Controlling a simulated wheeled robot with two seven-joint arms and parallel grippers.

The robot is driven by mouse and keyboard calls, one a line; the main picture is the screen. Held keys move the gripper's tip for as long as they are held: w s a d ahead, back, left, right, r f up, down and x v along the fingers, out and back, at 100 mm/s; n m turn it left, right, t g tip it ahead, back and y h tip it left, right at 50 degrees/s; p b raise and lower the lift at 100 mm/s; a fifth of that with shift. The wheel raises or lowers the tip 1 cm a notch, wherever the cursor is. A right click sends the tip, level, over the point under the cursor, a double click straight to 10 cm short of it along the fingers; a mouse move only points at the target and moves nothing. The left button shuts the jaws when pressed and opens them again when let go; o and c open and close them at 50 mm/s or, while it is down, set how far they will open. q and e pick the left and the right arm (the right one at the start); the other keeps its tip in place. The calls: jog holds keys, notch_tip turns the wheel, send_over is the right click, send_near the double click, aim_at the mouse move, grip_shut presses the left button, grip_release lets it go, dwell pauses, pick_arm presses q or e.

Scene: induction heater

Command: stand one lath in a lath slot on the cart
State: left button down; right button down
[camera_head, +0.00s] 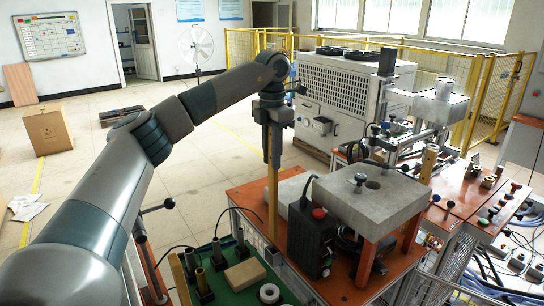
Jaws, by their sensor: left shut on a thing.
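My left gripper (272,150) is shut on a long, thin wooden lath (272,200). The lath hangs upright below the jaws. Its lower end is in front of the orange table, near the back right edge of the green-topped cart (222,291); I cannot tell whether it touches anything or is in a slot. Another upright wooden piece (180,280), perhaps a lath, shows at the cart's left side, cut off by the bottom edge. The lath slots cannot be made out clearly. My right gripper is out of view.
On the cart are dark upright holders (202,282), a wooden block (244,274) and a white ring (269,293). Right of the lath stand a black box with a red button (312,240) and a grey slab (369,205) on orange legs. Open floor lies behind.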

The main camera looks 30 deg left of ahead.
pick_arm(q)
notch_tip(320, 180, up, 7)
jog(key=p, duration=0.5)
dwell(0.3)
jog(key=shift+r, duration=0.1)
